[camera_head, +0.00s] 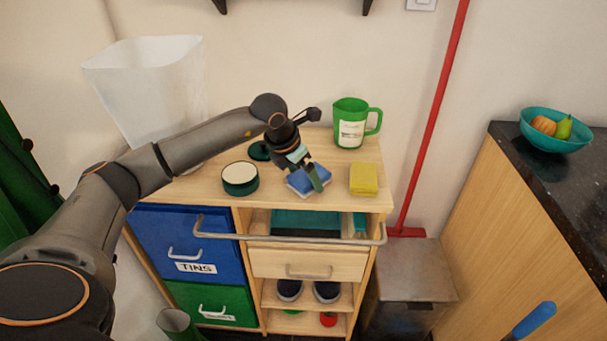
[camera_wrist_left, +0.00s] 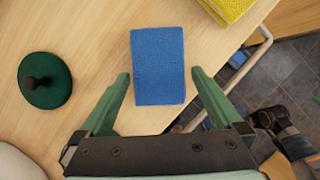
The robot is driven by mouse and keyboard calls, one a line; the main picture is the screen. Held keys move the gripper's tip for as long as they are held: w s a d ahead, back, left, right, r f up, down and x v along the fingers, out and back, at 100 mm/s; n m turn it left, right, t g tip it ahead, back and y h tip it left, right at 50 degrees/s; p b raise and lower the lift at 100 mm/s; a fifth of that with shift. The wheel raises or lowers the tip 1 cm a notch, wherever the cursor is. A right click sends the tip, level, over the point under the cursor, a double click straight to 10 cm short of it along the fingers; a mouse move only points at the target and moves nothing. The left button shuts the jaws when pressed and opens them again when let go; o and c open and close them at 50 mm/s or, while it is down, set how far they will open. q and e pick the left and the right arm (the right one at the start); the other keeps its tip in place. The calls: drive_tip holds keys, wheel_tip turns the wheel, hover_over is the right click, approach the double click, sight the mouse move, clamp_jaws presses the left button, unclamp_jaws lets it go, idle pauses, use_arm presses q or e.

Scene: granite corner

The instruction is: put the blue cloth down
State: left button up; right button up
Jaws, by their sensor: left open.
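The blue cloth (camera_head: 309,180) is a folded rectangle lying flat on the wooden cabinet top. In the left wrist view the blue cloth (camera_wrist_left: 158,66) lies just ahead of and between the fingertips, with a gap on each side. My left gripper (camera_head: 314,178) is over the cloth in the head view and hides part of it. My right gripper is not in view.
A yellow cloth (camera_head: 363,179) lies right of the blue one. A round green tin (camera_head: 240,179) stands left, with a dark green lid (camera_head: 259,151) behind. A green jug (camera_head: 350,124) stands at the back. A metal rail (camera_head: 290,238) crosses the front.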

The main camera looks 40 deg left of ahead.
use_arm(q)
drive_tip(key=v, duration=1.2)
drive_tip(key=s+d+f+n+t+h, duration=0.15)
drive_tip(key=d+n+h, duration=0.25)
drive_tip(key=d+h, duration=0.7)
drive_tip(key=s+d+f+n+t+h, duration=0.1)
drive_tip(key=s+d+f+n+h, duration=0.35)
drive_tip(key=d, duration=1.35)
drive_tip(key=a+f+n+t+y, duration=0.7)
drive_tip(key=f+n+t+y, duration=0.4)
drive_tip(key=n, duration=0.9)
drive_tip(key=s+a+f+n+g+y, duration=0.2)
drive_tip(key=s+f+n+g, duration=0.6)
drive_tip(key=s+f, duration=0.6)
wheel_tip(320, 180, down, 3)
drive_tip(key=shift+s+f+g+y, duration=0.15)
drive_tip(key=shift+f+g+y, duration=0.1)
drive_tip(key=shift+g+y, duration=0.1)
drive_tip(key=shift+r, duration=0.1)
